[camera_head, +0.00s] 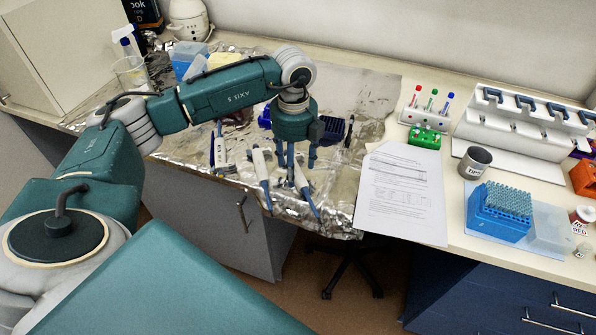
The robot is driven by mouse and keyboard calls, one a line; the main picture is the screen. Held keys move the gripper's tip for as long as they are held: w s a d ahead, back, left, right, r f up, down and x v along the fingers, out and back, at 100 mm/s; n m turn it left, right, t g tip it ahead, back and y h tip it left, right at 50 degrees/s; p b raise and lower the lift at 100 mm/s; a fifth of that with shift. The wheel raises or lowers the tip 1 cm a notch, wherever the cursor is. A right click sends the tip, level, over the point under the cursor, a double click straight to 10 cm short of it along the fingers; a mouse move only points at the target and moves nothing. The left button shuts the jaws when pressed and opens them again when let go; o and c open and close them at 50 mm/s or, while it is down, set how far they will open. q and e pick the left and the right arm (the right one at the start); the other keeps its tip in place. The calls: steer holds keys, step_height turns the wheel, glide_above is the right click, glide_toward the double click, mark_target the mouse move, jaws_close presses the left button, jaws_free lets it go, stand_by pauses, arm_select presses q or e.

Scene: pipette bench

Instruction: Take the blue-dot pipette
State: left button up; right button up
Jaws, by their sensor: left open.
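Several white-and-blue pipettes lie on the foil-covered bench part (380,85). One pipette (219,153) is at the left, one pipette (262,177) is in the middle, and one pipette (303,188) is at the right, near the front edge. The dots on them are too small to tell, so I cannot tell which is the blue-dot one. My left gripper (297,162) points down with its fingers apart, above or around the upper part of the right pipette; contact cannot be told. It partly hides that pipette. My right gripper is not in view.
A dark blue rack (334,129) stands just behind the gripper. Printed paper (403,195) lies to the right. Further right are a tube rack (424,119), a grey mug (474,162), a blue tip box (499,213) and a white pipette stand (520,125). The bench's front edge is close.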

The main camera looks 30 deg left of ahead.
arm_select(q)
steer(key=shift+f, duration=1.25)
steer(key=c, duration=1.3)
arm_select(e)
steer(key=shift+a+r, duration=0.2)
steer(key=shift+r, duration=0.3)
arm_select(q)
steer(key=shift+r, duration=0.1)
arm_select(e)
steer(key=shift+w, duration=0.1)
arm_select(q)
step_height(320, 180, up, 14)
steer(key=b, duration=0.3)
steer(key=shift+w+f, duration=0.15)
steer(key=shift+f, duration=0.05)
steer(key=shift+c, duration=0.3)
step_height(320, 180, up, 6)
steer(key=p, duration=0.1)
steer(key=shift+r, duration=0.15)
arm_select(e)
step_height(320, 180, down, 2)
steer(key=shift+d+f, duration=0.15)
